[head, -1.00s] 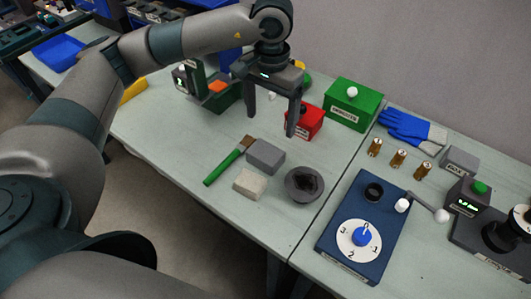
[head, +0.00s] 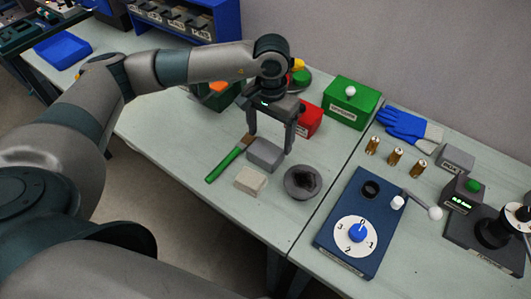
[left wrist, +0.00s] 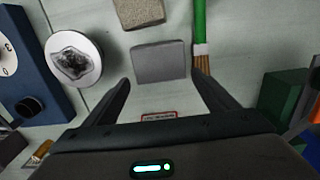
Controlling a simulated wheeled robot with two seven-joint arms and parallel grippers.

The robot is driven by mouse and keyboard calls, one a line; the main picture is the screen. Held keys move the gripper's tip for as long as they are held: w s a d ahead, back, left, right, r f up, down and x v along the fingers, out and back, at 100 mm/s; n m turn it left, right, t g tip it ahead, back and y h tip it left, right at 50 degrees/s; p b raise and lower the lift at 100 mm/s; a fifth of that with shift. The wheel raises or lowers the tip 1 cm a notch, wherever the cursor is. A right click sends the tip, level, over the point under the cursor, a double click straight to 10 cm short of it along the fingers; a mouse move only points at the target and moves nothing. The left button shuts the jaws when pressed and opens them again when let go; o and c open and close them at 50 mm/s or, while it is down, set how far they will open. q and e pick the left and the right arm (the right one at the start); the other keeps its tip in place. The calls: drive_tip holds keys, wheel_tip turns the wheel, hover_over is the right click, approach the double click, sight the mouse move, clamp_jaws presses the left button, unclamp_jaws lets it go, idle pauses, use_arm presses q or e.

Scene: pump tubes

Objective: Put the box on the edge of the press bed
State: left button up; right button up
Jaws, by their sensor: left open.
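I cannot tell for sure which thing is the press bed; a dark machine (head: 490,232) with a black round part stands at the far right, partly cut off. My right gripper is not in view.
Close to the box are the brush (head: 229,163), the beige block (head: 251,181) and a round grey dish (head: 302,183). Red (head: 309,119) and green (head: 352,104) boxes stand behind. A blue dial unit (head: 360,222), brass cylinders and a labelled grey block (head: 455,158) are right.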

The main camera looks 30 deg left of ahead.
sight(270, 145)
use_arm(q)
drive_tip(key=shift+f+p, duration=0.3)
drive_tip(key=shift+p, duration=0.1)
wheel_tip(270, 145, down, 4)
drive_tip(key=shift+r+p, duration=0.1)
drive_tip(key=shift+p, duration=1)
drive_tip(key=shift+f, duration=0.4)
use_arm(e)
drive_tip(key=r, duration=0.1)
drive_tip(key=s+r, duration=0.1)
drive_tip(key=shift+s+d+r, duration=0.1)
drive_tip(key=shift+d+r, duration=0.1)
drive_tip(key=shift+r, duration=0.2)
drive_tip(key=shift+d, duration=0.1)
use_arm(q)
drive_tip(key=c, duration=1)
